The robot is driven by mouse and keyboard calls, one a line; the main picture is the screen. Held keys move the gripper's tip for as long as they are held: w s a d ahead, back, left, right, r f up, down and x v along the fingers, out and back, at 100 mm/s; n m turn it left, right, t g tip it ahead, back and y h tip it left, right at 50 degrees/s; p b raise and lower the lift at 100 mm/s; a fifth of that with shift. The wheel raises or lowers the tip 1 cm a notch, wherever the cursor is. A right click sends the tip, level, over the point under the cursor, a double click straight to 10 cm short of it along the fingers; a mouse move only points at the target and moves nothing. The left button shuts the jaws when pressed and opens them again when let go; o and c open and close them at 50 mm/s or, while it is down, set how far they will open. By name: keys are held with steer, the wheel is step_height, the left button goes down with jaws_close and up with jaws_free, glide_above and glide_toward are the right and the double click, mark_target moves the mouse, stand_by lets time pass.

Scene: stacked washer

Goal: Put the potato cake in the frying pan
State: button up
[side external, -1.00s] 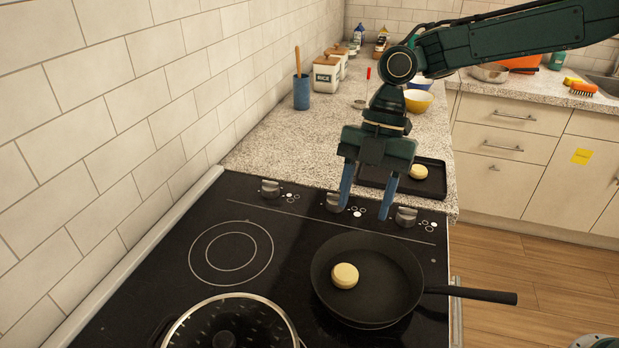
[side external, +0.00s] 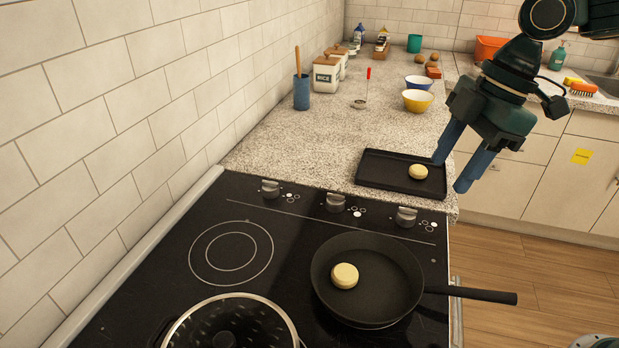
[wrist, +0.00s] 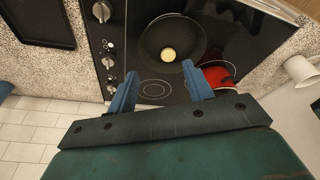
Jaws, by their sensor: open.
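A round pale potato cake (side external: 344,276) lies flat in the black frying pan (side external: 385,297), left of its middle. In the wrist view the pan (wrist: 188,35) also holds a cake (wrist: 168,54). A second, similar potato cake (side external: 418,172) lies on the right part of a dark tray (side external: 385,171) on the counter. My gripper (side external: 451,174) is open with nothing between its blue fingers. In the side view it shows at the tray's right end, beside the second cake; its height above the counter is hard to tell. The fingers also show in the wrist view (wrist: 160,70).
The pan sits on the black stove (side external: 285,215), its handle pointing right. A yellow bowl (side external: 417,101), a blue bowl (side external: 418,83) and a utensil holder (side external: 301,92) stand farther back.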

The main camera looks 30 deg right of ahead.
steer(key=s+d+m+t+h, duration=0.3)
steer(key=s+d+m+t, duration=0.1)
steer(key=s+d+m, duration=0.7)
steer(key=s+m, duration=0.3)
steer(key=shift+s+d+f, duration=0.2)
steer(key=shift+s+f, duration=0.1)
